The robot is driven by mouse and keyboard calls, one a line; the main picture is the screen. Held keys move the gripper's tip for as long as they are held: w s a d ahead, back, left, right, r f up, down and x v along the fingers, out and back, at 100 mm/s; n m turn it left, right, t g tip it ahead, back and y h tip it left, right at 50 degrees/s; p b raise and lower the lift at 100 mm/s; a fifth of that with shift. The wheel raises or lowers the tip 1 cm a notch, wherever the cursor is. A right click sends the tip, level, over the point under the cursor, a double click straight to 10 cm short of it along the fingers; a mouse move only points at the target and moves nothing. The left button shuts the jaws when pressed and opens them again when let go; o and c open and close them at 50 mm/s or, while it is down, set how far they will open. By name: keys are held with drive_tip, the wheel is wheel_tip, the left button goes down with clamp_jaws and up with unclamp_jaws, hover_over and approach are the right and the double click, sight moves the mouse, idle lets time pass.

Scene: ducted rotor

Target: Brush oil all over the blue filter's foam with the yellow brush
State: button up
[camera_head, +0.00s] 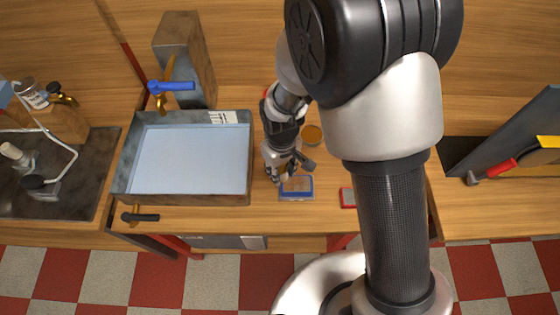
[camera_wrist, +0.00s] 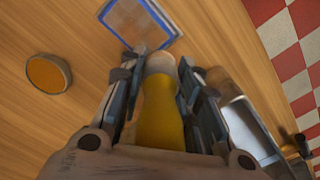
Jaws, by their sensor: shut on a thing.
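My gripper (camera_wrist: 160,80) is shut on the yellow brush (camera_wrist: 160,115), whose yellow handle lies between the fingers. The brush's pale far end (camera_wrist: 160,64) points toward the blue filter (camera_wrist: 172,14), at the top of the wrist view. The filter has a blue frame around greyish-tan foam (camera_wrist: 138,24). In the head view my gripper (camera_head: 287,171) is just above or beside the filter (camera_head: 297,193). I cannot tell whether the bristles touch the foam, nor how much oil is on it. A round dish of amber oil (camera_wrist: 48,74) stands apart from the brush; the head view shows it behind the gripper (camera_head: 312,135).
A large metal basin (camera_head: 190,165) with a blue-handled tap (camera_head: 171,86) stands left of the filter. A small red-edged item (camera_head: 347,198) lies to the right. The counter's front edge is close to the filter. Bare wood lies between dish and filter.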

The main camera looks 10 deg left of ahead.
sight(281, 167)
drive_tip(key=shift+r+p, duration=1)
drive_tip(key=shift+r, duration=0.65)
